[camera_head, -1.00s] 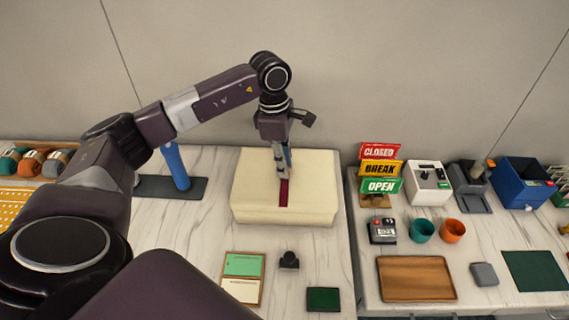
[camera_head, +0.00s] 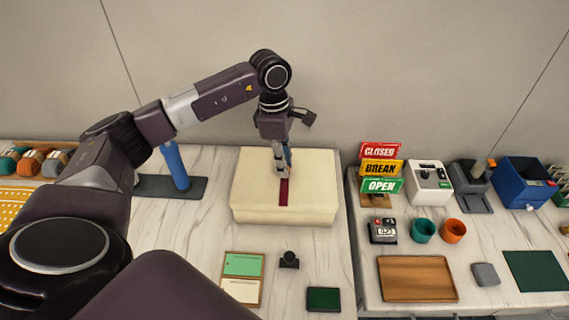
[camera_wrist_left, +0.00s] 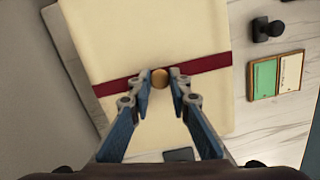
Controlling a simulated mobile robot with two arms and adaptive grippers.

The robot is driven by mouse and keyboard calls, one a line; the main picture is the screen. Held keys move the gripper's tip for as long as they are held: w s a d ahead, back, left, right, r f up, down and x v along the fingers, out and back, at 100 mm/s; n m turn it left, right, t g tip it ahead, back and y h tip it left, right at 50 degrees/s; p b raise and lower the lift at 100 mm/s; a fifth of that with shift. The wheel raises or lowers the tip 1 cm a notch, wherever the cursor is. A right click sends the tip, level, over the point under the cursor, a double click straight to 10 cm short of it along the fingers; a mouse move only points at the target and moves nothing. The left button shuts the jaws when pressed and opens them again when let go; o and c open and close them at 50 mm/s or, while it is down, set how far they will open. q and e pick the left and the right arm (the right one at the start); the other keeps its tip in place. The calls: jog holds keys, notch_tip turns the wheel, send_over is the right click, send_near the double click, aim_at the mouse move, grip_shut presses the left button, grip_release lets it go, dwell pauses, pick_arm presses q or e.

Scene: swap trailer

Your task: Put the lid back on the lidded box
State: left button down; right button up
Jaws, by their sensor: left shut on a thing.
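The lidded box (camera_head: 255,209) is cream and stands on the left counter, below my left gripper. Its cream lid (camera_head: 315,170) with a dark red band (camera_head: 284,192) lies over the top; I cannot tell whether it is fully seated. The lid also fills the middle of the left wrist view (camera_wrist_left: 130,40). My left gripper (camera_head: 283,174) points down at the middle of the lid. In the left wrist view its blue fingers (camera_wrist_left: 160,84) are shut on a round tan knob (camera_wrist_left: 160,78) on the lid. My right gripper is not in view.
A blue post on a dark base (camera_head: 200,187) stands left of the box. In front lie a green and cream card tray (camera_head: 242,278), a small black stamp-like object (camera_head: 289,260) and a dark green pad (camera_head: 323,299). Signs (camera_head: 380,168) and a wooden tray (camera_head: 417,278) occupy the right counter.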

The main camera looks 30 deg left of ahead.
pick_arm(q)
jog(key=shift+f+b, duration=0.95)
jog(key=shift+b, duration=0.1)
dwell(1.7)
jog(key=c, duration=1.2)
grip_release()
jog(key=shift+c, duration=0.2)
jog(key=shift+r+p, duration=2.2)
jog(key=shift+r, duration=1.3)
